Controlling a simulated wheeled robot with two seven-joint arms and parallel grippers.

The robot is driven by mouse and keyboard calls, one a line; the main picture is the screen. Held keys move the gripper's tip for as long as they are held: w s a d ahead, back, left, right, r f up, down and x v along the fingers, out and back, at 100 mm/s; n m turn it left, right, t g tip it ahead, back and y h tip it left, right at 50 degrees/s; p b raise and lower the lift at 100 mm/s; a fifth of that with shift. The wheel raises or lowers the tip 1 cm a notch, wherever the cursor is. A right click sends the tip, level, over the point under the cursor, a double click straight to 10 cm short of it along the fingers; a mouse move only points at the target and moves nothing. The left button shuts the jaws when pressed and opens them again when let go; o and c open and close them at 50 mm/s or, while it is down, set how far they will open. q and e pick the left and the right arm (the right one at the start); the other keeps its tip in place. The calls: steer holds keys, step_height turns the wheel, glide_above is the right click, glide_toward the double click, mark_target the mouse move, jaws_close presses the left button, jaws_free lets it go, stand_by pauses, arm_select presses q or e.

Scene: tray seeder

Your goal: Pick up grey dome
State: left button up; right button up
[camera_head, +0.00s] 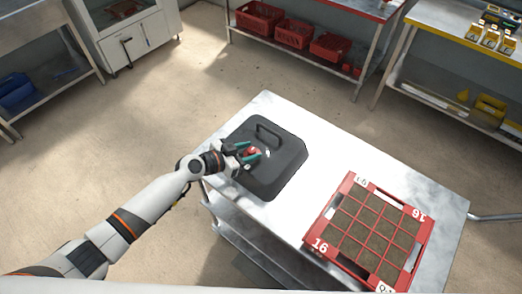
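A dark grey, rounded-edged cover (284,170) with a loop handle (268,132) on top sits on the left part of the white table. It is the only thing here that fits the grey dome. My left gripper (254,150) is over the cover's left half, below the handle in the picture. Its teal-tipped fingers are spread apart. A small red and whitish thing (253,151) shows between the fingertips; I cannot tell whether it is touched or part of the cover. My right gripper is not in view.
A red tray (324,224) of soil-filled cells, marked 16, sits on the right part of the white table (340,150). Clear tabletop lies between tray and cover. Red crates (293,33) stand on a shelf at the back; yellow bins (488,109) are at right.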

arm_select(q)
jaws_close()
steer(key=shift+r, duration=0.1)
